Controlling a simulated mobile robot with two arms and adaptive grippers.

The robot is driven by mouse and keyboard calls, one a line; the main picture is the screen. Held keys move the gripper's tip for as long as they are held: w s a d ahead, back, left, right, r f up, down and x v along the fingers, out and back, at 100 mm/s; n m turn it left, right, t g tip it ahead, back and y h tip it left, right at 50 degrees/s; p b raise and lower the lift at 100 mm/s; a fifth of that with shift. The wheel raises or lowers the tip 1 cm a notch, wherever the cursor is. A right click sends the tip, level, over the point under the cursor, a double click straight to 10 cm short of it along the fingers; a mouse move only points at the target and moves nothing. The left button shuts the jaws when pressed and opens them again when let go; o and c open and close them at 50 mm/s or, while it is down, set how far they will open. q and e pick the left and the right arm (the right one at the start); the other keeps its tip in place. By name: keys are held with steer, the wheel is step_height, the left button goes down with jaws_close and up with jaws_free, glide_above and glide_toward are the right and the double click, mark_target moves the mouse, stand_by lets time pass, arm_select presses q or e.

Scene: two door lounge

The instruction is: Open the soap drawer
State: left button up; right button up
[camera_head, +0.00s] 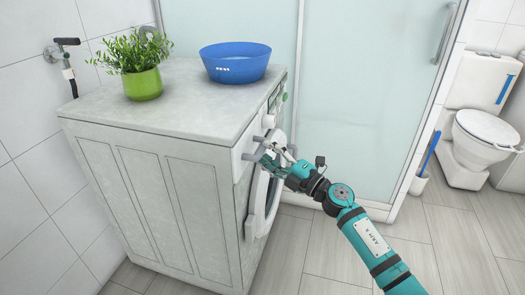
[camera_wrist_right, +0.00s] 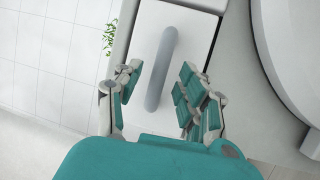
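The washing machine (camera_head: 150,180) stands at the left with its front facing right. Its soap drawer (camera_head: 242,158) is at the upper front corner. In the right wrist view the drawer front (camera_wrist_right: 195,25) is a white panel with a grey bar handle (camera_wrist_right: 161,70). My right gripper (camera_head: 270,158) is at the drawer front. In the wrist view its fingers (camera_wrist_right: 157,90) are open, one on each side of the handle, with visible gaps. Whether the drawer sits flush is hard to tell. My left gripper is not in view.
A potted plant (camera_head: 143,84) and a blue basin (camera_head: 235,68) stand on the machine's top. The round door (camera_head: 262,200) is below the drawer. A glass shower (camera_head: 365,90) is behind, a toilet (camera_head: 480,135) at the right. The floor (camera_head: 450,235) in front is clear.

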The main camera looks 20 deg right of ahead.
steer(key=shift+x, duration=1.3)
jaws_close()
